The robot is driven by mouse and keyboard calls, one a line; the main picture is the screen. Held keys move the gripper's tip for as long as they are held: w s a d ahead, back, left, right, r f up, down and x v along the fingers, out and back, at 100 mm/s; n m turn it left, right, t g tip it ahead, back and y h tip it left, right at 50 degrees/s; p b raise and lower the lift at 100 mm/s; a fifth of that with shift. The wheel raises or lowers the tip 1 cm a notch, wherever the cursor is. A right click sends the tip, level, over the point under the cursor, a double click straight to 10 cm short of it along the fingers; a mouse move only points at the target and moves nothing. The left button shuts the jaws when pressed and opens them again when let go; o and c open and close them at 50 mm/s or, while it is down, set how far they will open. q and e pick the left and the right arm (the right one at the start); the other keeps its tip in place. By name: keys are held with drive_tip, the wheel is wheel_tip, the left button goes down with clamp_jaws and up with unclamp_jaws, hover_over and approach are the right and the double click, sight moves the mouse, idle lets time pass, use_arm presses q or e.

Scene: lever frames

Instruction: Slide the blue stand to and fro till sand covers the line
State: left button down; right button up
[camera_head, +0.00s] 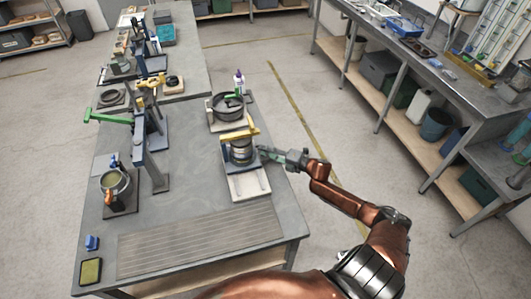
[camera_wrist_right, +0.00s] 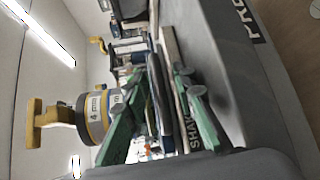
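The blue stand (camera_head: 226,157) is on the right side of the table, on a pale base board (camera_head: 249,185). It carries a round banded jar (camera_head: 240,150) under a yellow handle (camera_head: 241,134). My right gripper (camera_head: 266,153) is beside the stand on its right. In the wrist view, the green fingers of the right gripper (camera_wrist_right: 163,88) are apart, with the edge of a dark slab showing between them; I cannot tell if they touch it. The jar (camera_wrist_right: 95,114) with its label appears at left there. Sand and the line cannot be made out. My left gripper is out of view.
A dark round pan (camera_head: 229,106) stands just behind the stand. A pot (camera_head: 115,184) on a dark base and a post with a green handle (camera_head: 106,117) are at the left. A ribbed panel (camera_head: 200,240) at the front is clear.

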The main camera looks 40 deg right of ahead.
drive_tip(key=shift+s, duration=0.15)
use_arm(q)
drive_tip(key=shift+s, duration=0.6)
use_arm(e)
drive_tip(key=v, duration=1.2)
